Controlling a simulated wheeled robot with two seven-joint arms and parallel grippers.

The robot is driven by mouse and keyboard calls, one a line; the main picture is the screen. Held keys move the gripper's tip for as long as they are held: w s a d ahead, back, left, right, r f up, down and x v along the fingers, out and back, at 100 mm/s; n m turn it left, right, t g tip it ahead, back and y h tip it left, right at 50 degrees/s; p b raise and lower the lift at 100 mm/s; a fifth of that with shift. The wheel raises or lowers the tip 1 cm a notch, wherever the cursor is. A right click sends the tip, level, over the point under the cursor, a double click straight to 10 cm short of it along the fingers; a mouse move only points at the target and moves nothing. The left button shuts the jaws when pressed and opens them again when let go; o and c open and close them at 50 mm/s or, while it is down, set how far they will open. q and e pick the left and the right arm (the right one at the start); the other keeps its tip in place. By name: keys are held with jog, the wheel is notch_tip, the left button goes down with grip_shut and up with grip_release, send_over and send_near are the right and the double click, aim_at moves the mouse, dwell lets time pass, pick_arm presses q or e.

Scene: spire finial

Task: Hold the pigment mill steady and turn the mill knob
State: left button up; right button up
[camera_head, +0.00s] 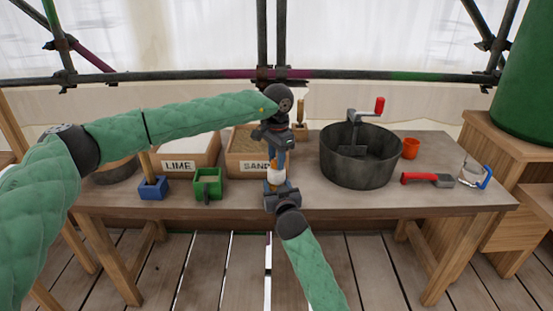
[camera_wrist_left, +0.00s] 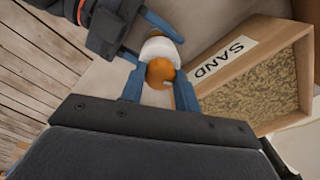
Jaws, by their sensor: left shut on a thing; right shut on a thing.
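The pigment mill (camera_head: 276,178) is a small white body with an orange knob on top, standing near the table's front edge. In the left wrist view its white body (camera_wrist_left: 160,48) shows behind the round orange knob (camera_wrist_left: 160,71). My left gripper (camera_head: 279,158) reaches down from above, its blue fingers shut on the knob, one on each side. My right gripper (camera_head: 278,188) comes from the front, low down, and is shut on the mill's body. Its blue fingers also show in the left wrist view (camera_wrist_left: 145,38). The grippers hide much of the mill.
A sand box (camera_head: 237,168) and a lime box (camera_head: 168,167) stand behind and left. A green box (camera_head: 208,186) and blue block (camera_head: 153,189) sit in front. A dark tub (camera_head: 356,174), orange cup (camera_head: 411,148) and red-handled tool (camera_head: 425,179) are right. The front right tabletop is clear.

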pick_arm(q)
jog(key=o, duration=1)
notch_tip(320, 180, up, 12)
jog(key=shift+s+d, duration=0.15)
